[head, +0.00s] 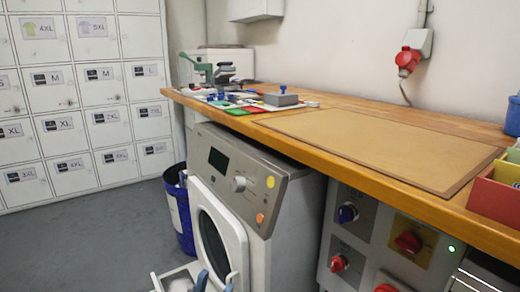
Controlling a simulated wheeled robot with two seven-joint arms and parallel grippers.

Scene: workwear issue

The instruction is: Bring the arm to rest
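My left gripper (215,281) shows only in part at the bottom edge of the head view, in front of the washing machine. Its two blue fingertips stand apart, with nothing visible between them. The rest of the gripper and its arm are cut off by the frame. My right gripper and arm are not in view.
The grey-and-white washing machine (231,165) stands under a wooden worktop (330,151) bearing a tan mat (385,142) and, farther back, a green-handled press (200,68). A blue bin (180,208) stands left of the machine. White lockers (85,93) line the wall; grey floor is clear before them.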

